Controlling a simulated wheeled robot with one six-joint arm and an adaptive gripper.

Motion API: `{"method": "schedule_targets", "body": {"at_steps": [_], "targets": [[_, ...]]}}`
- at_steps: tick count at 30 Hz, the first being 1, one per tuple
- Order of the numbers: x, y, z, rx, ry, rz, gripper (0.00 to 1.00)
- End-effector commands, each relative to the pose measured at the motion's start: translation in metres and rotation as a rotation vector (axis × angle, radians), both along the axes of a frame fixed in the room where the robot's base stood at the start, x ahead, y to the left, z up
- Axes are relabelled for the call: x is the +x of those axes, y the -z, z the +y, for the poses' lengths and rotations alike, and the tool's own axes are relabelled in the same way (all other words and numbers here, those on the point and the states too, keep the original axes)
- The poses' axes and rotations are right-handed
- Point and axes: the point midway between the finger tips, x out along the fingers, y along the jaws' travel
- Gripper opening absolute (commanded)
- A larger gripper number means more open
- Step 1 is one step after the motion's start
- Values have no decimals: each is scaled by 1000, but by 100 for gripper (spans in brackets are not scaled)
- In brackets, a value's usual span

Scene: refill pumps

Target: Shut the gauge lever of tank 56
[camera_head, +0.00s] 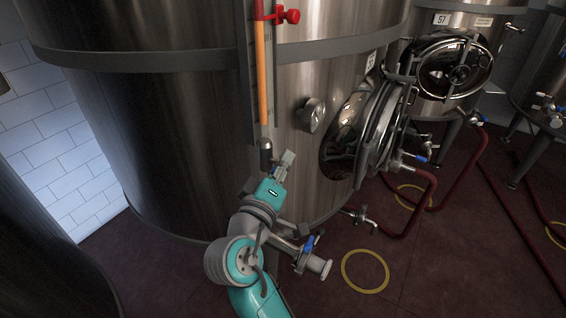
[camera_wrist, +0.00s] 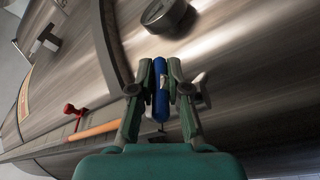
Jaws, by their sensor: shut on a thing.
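The near steel tank (camera_head: 180,130) fills the middle of the head view; its small plate is unreadable from here. Its upright sight gauge holds an orange column (camera_head: 262,85) and ends below in a dark fitting (camera_head: 266,152). My gripper (camera_head: 284,166) is at the foot of this gauge, just right of the fitting. In the wrist view, the fingers (camera_wrist: 160,90) are shut on a blue lever (camera_wrist: 160,76), which stands lengthwise between them. The fingers hide its sides and its pivot is not clear. In the head view this lever is hidden.
A round dial (camera_head: 311,114) and manway door (camera_head: 372,125) are right of the gauge. A red valve (camera_head: 290,16) sits higher up. A blue-handled outlet valve (camera_head: 308,244) is below my wrist.

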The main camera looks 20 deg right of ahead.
Motion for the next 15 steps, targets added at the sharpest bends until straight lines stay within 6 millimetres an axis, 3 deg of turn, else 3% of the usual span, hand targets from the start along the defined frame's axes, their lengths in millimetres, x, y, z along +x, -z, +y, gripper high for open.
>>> {"method": "schedule_targets", "body": {"at_steps": [7,8,9,15], "targets": [[0,1,0,5,0,7,0],[0,1,0,5,0,7,20],[0,1,0,5,0,7,26],[0,1,0,5,0,5,26]]}}
